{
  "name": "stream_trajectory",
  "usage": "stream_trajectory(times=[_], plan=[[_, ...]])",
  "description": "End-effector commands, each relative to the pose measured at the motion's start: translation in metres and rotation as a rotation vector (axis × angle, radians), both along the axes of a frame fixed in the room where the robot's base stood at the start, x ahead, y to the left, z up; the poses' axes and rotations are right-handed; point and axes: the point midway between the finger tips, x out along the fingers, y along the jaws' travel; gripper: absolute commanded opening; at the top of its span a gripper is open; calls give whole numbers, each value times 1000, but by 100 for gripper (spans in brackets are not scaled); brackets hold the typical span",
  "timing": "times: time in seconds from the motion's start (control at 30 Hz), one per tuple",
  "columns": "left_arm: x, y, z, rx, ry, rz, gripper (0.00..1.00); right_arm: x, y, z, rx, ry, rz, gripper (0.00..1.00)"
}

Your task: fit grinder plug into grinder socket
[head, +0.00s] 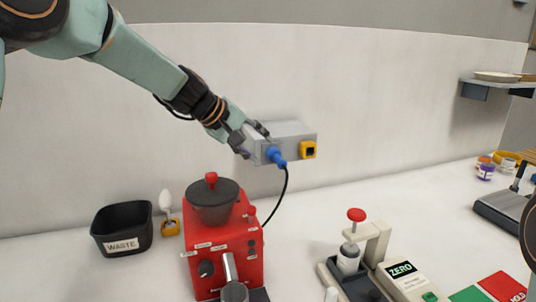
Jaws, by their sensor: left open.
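The blue grinder plug (277,157) is at the front face of the grey wall box (289,133), left of a yellow-framed square socket (308,150). It appears to sit against the box; the socket behind it is hidden, so I cannot tell how deep it is. A black cord (282,192) runs from the plug down behind the red grinder (227,243). My left gripper (254,142) is open at the left end of the box, just up and left of the plug, with its fingers close to the box.
A black waste bin (123,243) and a white spoon-like tool (166,203) stand left of the grinder. A tamping stand (350,258), a scale marked ZERO (404,278) and green and red pads stand at the front right.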

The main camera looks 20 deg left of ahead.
Motion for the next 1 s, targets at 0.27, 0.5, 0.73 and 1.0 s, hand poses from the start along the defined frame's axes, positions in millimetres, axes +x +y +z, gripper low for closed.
stream_trajectory(times=[0.27,0.5,0.73,1.0], plan=[[-22,15,24,-1,0,0,45,0,0,0,0,0,0,41],[-25,17,27,-1,0,1,45,0,0,0,0,0,0,41],[-25,17,27,0,0,0,45,0,0,0,0,0,0,41],[-25,17,27,0,0,0,45,0,0,0,0,0,0,41]])
